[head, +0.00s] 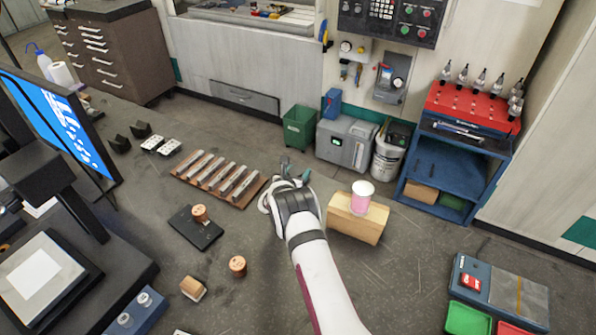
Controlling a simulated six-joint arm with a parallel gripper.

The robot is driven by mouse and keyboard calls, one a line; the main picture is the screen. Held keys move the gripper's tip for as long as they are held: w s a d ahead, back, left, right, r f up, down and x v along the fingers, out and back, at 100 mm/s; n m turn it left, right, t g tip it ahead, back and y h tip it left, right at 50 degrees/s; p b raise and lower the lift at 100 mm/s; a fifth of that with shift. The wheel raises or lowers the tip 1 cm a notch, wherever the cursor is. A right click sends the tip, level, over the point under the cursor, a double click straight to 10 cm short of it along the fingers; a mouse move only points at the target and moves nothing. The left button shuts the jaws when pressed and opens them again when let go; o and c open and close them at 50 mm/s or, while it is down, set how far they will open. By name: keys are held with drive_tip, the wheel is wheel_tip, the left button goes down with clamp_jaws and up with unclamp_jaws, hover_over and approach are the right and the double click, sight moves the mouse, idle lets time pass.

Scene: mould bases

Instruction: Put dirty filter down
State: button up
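My gripper (294,170) is near the middle of the head view, with its fingertips pointing away from the camera. Two tips show a little apart. The wrist hides most of the space between them, so I cannot tell whether anything is held. No thing is clearly recognisable as a dirty filter. A pink cylinder with a white top (362,196) stands upright on a wooden block (356,222), to the right of my gripper and apart from it.
A brown rack with metal bars (238,187) lies left of my gripper. A green bin (299,127), a grey machine (346,143) and a white bucket (388,158) stand behind. A blue shelf (445,170) is at right. Small wooden cylinders (237,266) lie front left.

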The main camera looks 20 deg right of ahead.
drive_tip(key=o, duration=0.3)
drive_tip(key=shift+o, duration=0.2)
drive_tip(key=shift+r, duration=0.1)
drive_tip(key=v, duration=1.2)
drive_tip(key=s+d+r+m+g+h, duration=0.3)
drive_tip(key=s+d+r+m, duration=0.4)
drive_tip(key=r, duration=0.3)
drive_tip(key=s+d+r+m+g+y, duration=0.1)
drive_tip(key=s+r+m+g, duration=0.25)
drive_tip(key=s+m, duration=0.45)
drive_tip(key=s+d+r+m+g, duration=0.1)
drive_tip(key=s+r+m+g, duration=0.25)
drive_tip(key=s+m, duration=0.45)
drive_tip(key=s+a+m+y, duration=0.5)
drive_tip(key=s+a, duration=0.3)
drive_tip(key=s, duration=0.2)
drive_tip(key=s+a+m+g+y, duration=0.1)
drive_tip(key=s+a+m+y, duration=0.5)
drive_tip(key=s+a, duration=0.3)
drive_tip(key=shift+s+m, duration=0.4)
drive_tip(key=shift+s, duration=0.85)
